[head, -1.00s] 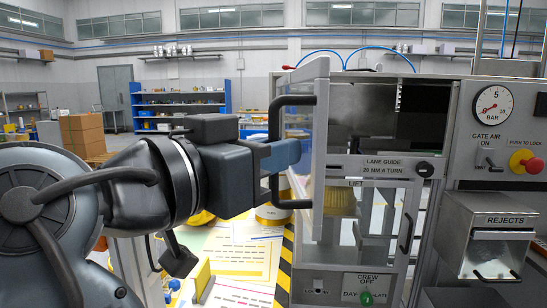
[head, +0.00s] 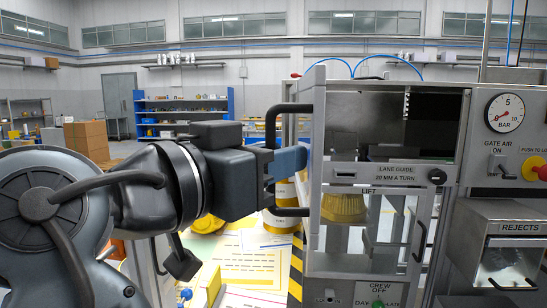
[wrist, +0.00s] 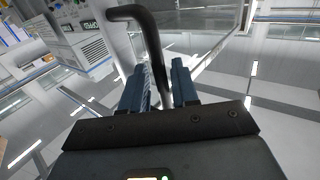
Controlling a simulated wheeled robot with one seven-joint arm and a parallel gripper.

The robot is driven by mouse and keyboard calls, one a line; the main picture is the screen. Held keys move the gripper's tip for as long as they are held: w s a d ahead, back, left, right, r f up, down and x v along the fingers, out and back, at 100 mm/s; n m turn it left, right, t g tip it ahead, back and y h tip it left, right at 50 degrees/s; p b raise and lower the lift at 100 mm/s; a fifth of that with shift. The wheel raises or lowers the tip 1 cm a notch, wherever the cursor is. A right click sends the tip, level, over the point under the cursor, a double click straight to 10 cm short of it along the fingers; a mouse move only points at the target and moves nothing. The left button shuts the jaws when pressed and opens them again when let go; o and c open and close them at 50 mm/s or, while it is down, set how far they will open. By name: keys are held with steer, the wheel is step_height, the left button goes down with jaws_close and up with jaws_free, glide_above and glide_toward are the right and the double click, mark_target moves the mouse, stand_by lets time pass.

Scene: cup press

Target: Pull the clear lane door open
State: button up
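The clear lane door (head: 316,120), a pale-framed panel, shows nearly edge-on at the left side of the press. How far it stands open is hard to tell. Its black bow-shaped door handle (head: 270,125) sticks out to the left and also shows in the wrist view (wrist: 150,38). My gripper (head: 285,162) reaches in from the left at about the handle's mid-height. In the wrist view its two blue fingers (wrist: 162,88) lie either side of the bar, close against it. The fingers hide part of the handle in the head view.
The press front (head: 385,180) stands right of the door, with a lift window, a black knob (head: 437,176) and a dark handle (head: 420,242). A rejects bin (head: 510,255) and gauge (head: 505,112) are further right. Yellow-banded containers (head: 285,205) stand behind the handle.

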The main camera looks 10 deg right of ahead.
steer(key=v, duration=0.7)
steer(key=shift+s+a, duration=0.25)
steer(key=shift+a, duration=0.1)
steer(key=shift+a, duration=0.1)
